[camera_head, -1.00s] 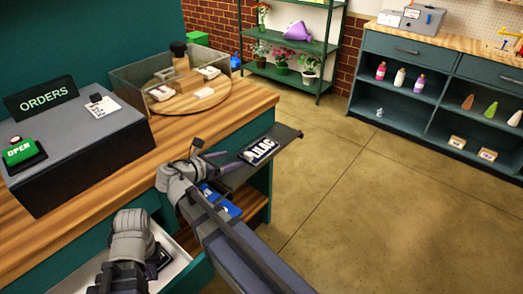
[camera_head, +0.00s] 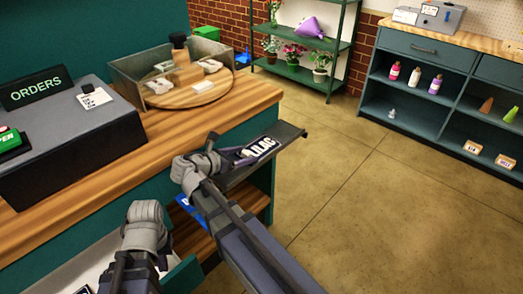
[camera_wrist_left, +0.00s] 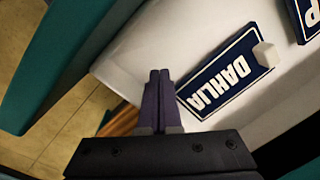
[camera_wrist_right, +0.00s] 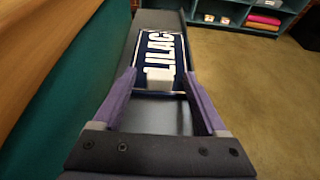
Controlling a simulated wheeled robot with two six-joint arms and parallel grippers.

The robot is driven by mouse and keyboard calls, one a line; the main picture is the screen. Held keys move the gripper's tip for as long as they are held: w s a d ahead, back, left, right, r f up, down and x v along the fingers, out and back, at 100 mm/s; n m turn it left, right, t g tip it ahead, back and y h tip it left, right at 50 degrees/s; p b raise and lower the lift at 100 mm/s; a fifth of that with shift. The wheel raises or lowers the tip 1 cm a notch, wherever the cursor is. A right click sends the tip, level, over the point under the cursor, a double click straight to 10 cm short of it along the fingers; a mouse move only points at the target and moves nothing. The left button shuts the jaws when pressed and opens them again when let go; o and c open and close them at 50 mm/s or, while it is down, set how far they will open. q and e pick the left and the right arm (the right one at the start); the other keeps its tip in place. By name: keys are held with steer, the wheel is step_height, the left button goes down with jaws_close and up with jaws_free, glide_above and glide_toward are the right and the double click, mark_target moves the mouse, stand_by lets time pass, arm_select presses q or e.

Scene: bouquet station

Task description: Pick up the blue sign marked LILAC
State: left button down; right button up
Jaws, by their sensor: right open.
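The blue LILAC sign (camera_head: 265,146) lies flat on a dark grey ledge (camera_head: 292,133) at the counter's end. It also shows in the right wrist view (camera_wrist_right: 161,50), with white letters, a white border and a small white block (camera_wrist_right: 159,78) at its near end. My right gripper (camera_wrist_right: 159,77) is open, its purple fingers spread either side of that block; I cannot tell whether they touch it. My left gripper (camera_wrist_left: 158,76) is shut and empty, beside a blue DAHLIA sign (camera_wrist_left: 222,80) in a white drawer (camera_wrist_left: 150,50). Its fingertips are hidden in the head view.
The wooden counter (camera_head: 225,110) holds a grey box with an ORDERS sign (camera_head: 36,87) and a clear-walled bin with a round board (camera_head: 190,92). Another blue sign (camera_head: 190,211) shows partly below the ledge. The floor (camera_head: 400,220) to the right is clear.

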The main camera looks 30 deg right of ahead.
jaws_close()
stand_by(0.4)
steer(key=shift+r, duration=0.1)
